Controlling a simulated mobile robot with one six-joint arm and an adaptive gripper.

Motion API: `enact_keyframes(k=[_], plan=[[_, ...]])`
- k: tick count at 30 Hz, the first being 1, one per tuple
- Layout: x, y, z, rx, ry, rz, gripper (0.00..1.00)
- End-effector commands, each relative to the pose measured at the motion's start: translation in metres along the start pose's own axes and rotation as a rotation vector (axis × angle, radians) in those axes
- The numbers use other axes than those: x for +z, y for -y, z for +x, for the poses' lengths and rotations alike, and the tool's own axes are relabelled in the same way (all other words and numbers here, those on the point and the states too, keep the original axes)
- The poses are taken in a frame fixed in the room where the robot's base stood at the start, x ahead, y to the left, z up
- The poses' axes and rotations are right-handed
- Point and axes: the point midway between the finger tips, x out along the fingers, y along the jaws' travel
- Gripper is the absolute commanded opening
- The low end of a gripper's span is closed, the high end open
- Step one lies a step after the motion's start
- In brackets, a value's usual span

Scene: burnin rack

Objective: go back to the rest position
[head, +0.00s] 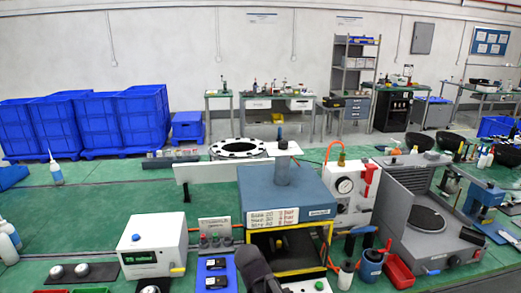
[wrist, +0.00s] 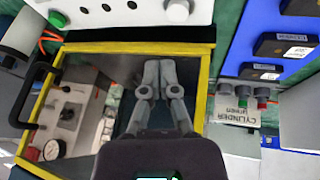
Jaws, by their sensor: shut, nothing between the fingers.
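My gripper (wrist: 157,82) shows in the wrist view with its two grey fingers together and nothing between them. It is in front of a yellow-framed panel (wrist: 207,85) with a dark, glassy surface; I cannot tell how far the fingertips are from it. In the head view a dark part of my arm rises at the bottom middle, in front of the blue-grey press-like unit (head: 285,190) with its yellow-edged front. The fingers cannot be made out there.
A blue tray (wrist: 235,60) with black modules lies beside the panel. A black handle (wrist: 30,95) sticks out at the panel's left. A white box with a green display (head: 152,248), a gauge unit (head: 347,190) and a grey machine (head: 405,225) crowd the green bench.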

Motion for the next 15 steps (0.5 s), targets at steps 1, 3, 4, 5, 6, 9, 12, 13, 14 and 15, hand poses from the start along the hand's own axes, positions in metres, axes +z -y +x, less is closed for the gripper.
enact_keyframes(k=[1,3,4,5,6,9,12,13,14,15], plan=[[0.005,-0.015,0.004,-0.002,0.032,0.007,0.00],[0.011,-0.031,0.009,-0.009,0.075,0.009,0.00],[0.014,-0.038,0.010,-0.012,0.094,0.009,0.00],[0.016,-0.044,0.012,-0.017,0.112,0.011,0.00],[0.020,-0.053,0.014,-0.023,0.135,0.011,0.00],[0.030,-0.074,0.019,-0.044,0.194,0.013,0.00],[0.041,-0.094,0.022,-0.070,0.248,0.015,0.00],[0.044,-0.100,0.022,-0.080,0.263,0.016,0.00],[0.047,-0.105,0.023,-0.089,0.279,0.015,0.00],[0.051,-0.112,0.024,-0.103,0.299,0.017,0.00]])
